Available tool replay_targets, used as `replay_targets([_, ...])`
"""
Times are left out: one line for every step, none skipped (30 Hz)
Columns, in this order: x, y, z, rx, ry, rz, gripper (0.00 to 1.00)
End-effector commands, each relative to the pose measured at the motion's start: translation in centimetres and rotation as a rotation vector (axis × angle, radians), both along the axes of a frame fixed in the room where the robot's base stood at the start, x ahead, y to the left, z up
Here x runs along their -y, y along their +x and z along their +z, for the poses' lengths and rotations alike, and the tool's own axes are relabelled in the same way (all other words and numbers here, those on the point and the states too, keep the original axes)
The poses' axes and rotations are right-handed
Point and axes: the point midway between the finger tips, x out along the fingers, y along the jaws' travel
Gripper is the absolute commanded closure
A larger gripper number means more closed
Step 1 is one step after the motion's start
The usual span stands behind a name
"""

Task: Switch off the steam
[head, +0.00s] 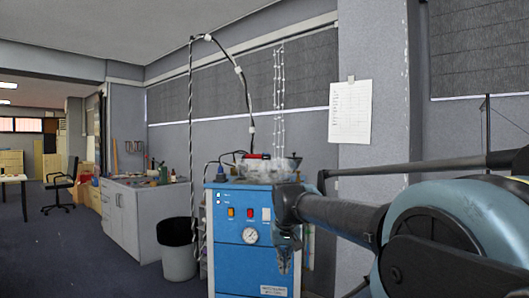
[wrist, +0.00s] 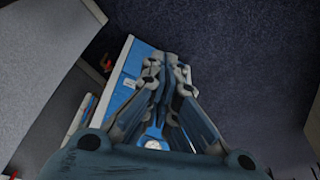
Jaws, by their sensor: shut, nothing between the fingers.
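The blue steam machine (head: 228,262) stands in the middle of the head view. Its front panel has an orange switch (head: 230,212), a red switch (head: 250,214), a pale switch (head: 266,214) and a round gauge (head: 250,236). I cannot tell the switch positions. My gripper (head: 285,268) points down in front of the machine's right side, below the switch row, shut and empty. In the wrist view my gripper (wrist: 166,62) covers part of the blue machine (wrist: 124,82), and the gauge (wrist: 152,144) shows low between the finger links. The switches cannot be made out there.
A clear bowl (head: 268,168) with red items sits on top of the machine. A grey bin (head: 179,250) and a white cabinet (head: 134,220) stand to the left. A hose (head: 191,120) rises beside the machine. Open carpet (head: 70,255) lies at the left.

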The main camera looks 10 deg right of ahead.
Motion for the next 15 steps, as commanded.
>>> replay_targets([0.1, 1.5, 1.8, 0.011, -0.001, -0.009, 1.0])
replay_targets([0.1, 2.3, 2.8, 0.018, -0.002, -0.015, 1.0])
replay_targets([0.2, 3.4, 4.1, 0.028, -0.003, -0.023, 1.0])
replay_targets([0.3, 4.2, 5.1, 0.035, -0.004, -0.029, 1.0])
replay_targets([0.4, 5.0, 6.0, 0.043, -0.004, -0.034, 1.0])
replay_targets([0.5, 6.1, 7.3, 0.053, -0.006, -0.043, 1.0])
replay_targets([0.5, 7.0, 8.2, 0.06, -0.006, -0.049, 1.0])
replay_targets([0.6, 7.8, 9.1, 0.068, -0.007, -0.054, 1.0])
replay_targets([0.7, 8.9, 10.4, 0.077, -0.008, -0.061, 1.0])
replay_targets([0.8, 9.7, 11.3, 0.084, -0.009, -0.067, 1.0])
replay_targets([0.8, 10.6, 12.2, 0.092, -0.009, -0.073, 1.0])
replay_targets([0.9, 11.7, 13.4, 0.102, -0.009, -0.08, 1.0])
replay_targets([1.0, 12.5, 14.3, 0.109, -0.01, -0.086, 1.0])
replay_targets([1.1, 13.3, 15.2, 0.116, -0.01, -0.092, 1.0])
replay_targets([1.1, 14.4, 16.4, 0.128, -0.01, -0.1, 1.0])
